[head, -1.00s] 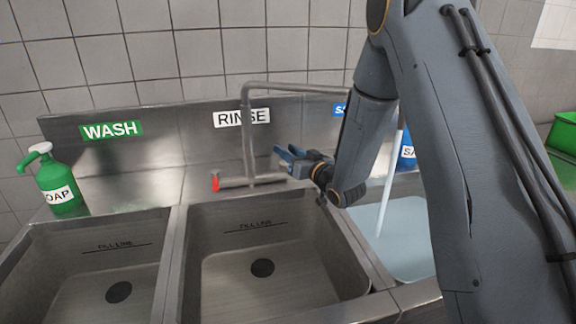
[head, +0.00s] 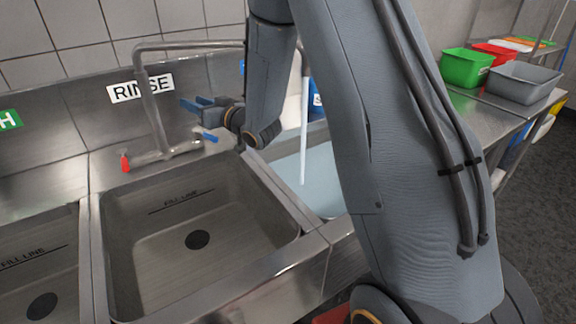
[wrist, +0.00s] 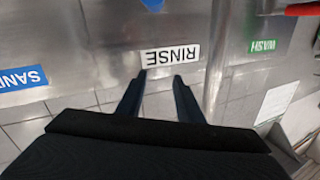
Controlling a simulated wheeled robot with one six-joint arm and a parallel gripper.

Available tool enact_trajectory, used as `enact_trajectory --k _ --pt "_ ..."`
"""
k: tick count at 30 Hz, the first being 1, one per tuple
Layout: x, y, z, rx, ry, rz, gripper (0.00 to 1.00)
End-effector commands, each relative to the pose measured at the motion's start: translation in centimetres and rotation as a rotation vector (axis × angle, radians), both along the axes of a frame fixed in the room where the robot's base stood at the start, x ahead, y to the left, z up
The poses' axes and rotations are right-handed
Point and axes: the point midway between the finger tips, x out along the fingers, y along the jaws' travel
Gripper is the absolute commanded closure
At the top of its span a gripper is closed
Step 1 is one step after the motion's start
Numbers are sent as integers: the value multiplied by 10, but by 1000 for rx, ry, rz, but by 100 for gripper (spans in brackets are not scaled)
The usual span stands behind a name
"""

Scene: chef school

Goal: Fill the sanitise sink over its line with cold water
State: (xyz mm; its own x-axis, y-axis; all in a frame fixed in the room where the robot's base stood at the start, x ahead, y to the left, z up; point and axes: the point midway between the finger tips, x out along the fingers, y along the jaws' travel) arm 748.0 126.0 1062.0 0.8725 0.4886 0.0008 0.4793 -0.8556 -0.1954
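The sanitise sink (head: 280,172) is at the right in the head view, partly hidden by my arm. A stream of water (head: 304,130) falls from the tap spout (head: 200,45) into pale blue water (head: 318,172) there. Its fill line is not visible, so I cannot tell the level against it. The blue tap handle (head: 207,137) sits right of the tap base, the red handle (head: 124,162) left of it. My gripper (head: 192,104) is above the blue handle, apart from it. In the wrist view its fingers (wrist: 160,76) are open and empty.
The rinse sink (head: 120,235) is empty, with the wash sink (head: 70,270) to its left. The RINSE label (head: 140,88) is on the backsplash. A green tub (head: 465,68) and a grey tub (head: 525,82) stand on the right-hand counter (head: 490,115).

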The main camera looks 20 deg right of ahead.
Motion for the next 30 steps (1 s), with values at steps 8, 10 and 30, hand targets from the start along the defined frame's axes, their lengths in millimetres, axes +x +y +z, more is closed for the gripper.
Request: enact_trajectory --k 8,10,30 --pt "0 0 0 0 0 0 67" --pt "0 0 0 0 0 0 67" --pt "-29 -86 -40 408 278 82 100"
